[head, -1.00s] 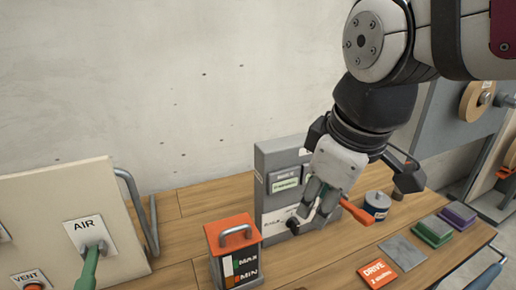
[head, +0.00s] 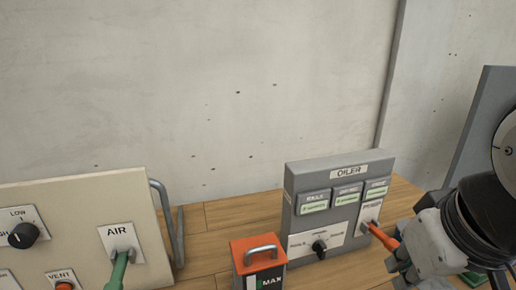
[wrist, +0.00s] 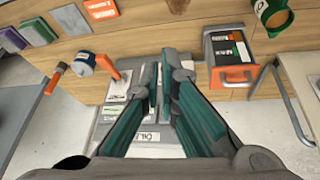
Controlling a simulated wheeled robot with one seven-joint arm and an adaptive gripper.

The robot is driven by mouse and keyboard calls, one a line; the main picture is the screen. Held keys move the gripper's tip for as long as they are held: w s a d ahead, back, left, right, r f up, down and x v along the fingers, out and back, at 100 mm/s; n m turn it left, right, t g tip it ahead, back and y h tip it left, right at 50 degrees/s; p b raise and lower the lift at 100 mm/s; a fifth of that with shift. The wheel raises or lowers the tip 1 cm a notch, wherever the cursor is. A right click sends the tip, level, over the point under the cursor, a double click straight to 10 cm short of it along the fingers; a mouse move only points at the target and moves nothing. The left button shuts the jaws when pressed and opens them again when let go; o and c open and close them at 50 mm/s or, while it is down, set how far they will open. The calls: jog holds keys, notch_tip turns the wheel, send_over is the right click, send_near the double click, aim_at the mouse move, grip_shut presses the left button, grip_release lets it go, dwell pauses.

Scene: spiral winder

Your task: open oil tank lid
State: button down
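The oil tank (head: 272,281) is a grey box with a MAX gauge strip, cut off by the bottom edge of the head view. Its orange lid (head: 258,259) with a grey bar handle (head: 261,249) sits flat on top, closed. In the wrist view the tank (wrist: 229,48) stands at the upper right, its orange lid (wrist: 236,76) facing me. My gripper shows there as two teal fingers (wrist: 164,65) close together, with nothing seen between them, in front of the oiler box and apart from the tank. In the head view it is low at the right, its tips unclear.
The grey oiler box (head: 293,213) with a black knob and an orange lever (head: 383,238) stands right of the tank. The beige air panel (head: 100,205) with a grey tube handle (head: 166,222) is at the left. A blue-white can (wrist: 84,63) shows in the wrist view.

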jog(key=w+r+n+g+h+p, duration=0.1)
jog(key=w+n+h+p, duration=0.15)
jog(key=n, duration=0.55)
jog(key=n+g+y+p, duration=0.1)
jog(key=n+y+p, duration=0.5)
jog(key=n, duration=2.4)
send_near(261, 263)
jog(key=shift+s+a+f+h+p, duration=0.2)
jog(key=shift+a+f+h+p, duration=0.15)
jog(key=shift+f, duration=0.5)
jog(key=shift+s+a+f+h+p, duration=0.15)
jog(key=shift+a+f+h+p, duration=0.15)
jog(key=shift+a+f, duration=0.35)
jog(key=shift+s+a+f+h+p, duration=0.25)
jog(key=shift+f+h, duration=0.15)
jog(key=shift+f, duration=0.6)
jog(key=shift+w, duration=0.1)
